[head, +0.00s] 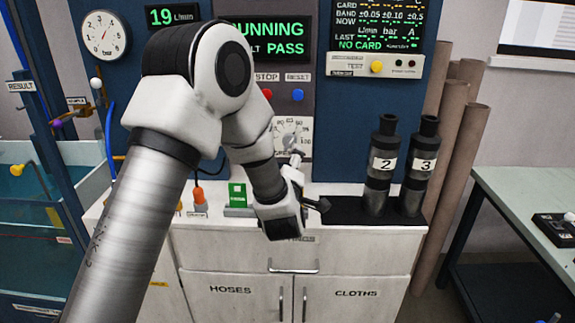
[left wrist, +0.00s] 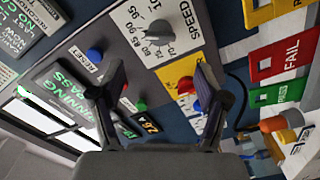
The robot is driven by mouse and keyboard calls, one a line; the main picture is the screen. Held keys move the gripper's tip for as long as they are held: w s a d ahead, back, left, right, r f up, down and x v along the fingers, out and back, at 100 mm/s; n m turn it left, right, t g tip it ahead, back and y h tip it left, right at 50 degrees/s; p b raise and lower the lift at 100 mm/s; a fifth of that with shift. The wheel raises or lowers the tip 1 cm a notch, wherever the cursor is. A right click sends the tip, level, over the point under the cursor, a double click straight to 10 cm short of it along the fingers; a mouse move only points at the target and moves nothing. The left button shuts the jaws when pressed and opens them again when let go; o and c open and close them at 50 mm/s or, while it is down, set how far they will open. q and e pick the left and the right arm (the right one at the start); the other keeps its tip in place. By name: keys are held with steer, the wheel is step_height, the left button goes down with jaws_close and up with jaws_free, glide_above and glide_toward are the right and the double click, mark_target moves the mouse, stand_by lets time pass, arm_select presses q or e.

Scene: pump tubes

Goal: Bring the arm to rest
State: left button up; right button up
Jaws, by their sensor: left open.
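My left arm comes in from the lower left of the head view and bends over in front of the panel. My left gripper (head: 310,182) is at the front of the counter, below the speed dial (head: 291,135). In the left wrist view the gripper (left wrist: 163,82) has its two fingers spread apart with nothing held between them. Beyond the fingers that view shows the speed knob (left wrist: 160,32), a blue button (left wrist: 95,55) and a red button (left wrist: 185,85). My right gripper is not in view.
Black tubes marked 2 (head: 381,165) and 3 (head: 421,165) stand upright right of the gripper. A green card (head: 237,194) and an orange-topped item (head: 199,196) are left of it. The screen (head: 285,38) reads RUNNING and PASS. A side table (head: 520,205) stands at right.

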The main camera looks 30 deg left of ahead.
arm_select(q)
steer(key=shift+s+d, duration=0.25)
steer(key=shift+s, duration=0.2)
steer(key=s+d+f+m+g+h+p, duration=0.15)
steer(key=s+f, duration=0.25)
steer(key=f, duration=0.5)
steer(key=s+d+f+m+g+h, duration=0.2)
steer(key=s+f+m+g, duration=0.15)
steer(key=f, duration=0.65)
steer(key=s+d+f+m+g+h, duration=0.15)
steer(key=s+f, duration=0.25)
steer(key=f, duration=0.5)
steer(key=s+d+f+m+g+h, duration=0.1)
steer(key=s+d+f+m+g, duration=0.1)
steer(key=s, duration=0.6)
steer(key=s+d+f+m+g+h, duration=0.2)
steer(key=s+d+f+m+g, duration=0.1)
steer(key=s, duration=0.5)
steer(key=s+d+f+m+g+h, duration=0.1)
steer(key=s+d+f+m+g, duration=0.2)
steer(key=s, duration=0.5)
step_height(320, 180, down, 2)
steer(key=m+g, duration=0.1)
steer(key=m, duration=0.2)
steer(key=shift+s+d+f, duration=0.15)
steer(key=shift+s+f, duration=0.05)
steer(key=shift+s, duration=0.1)
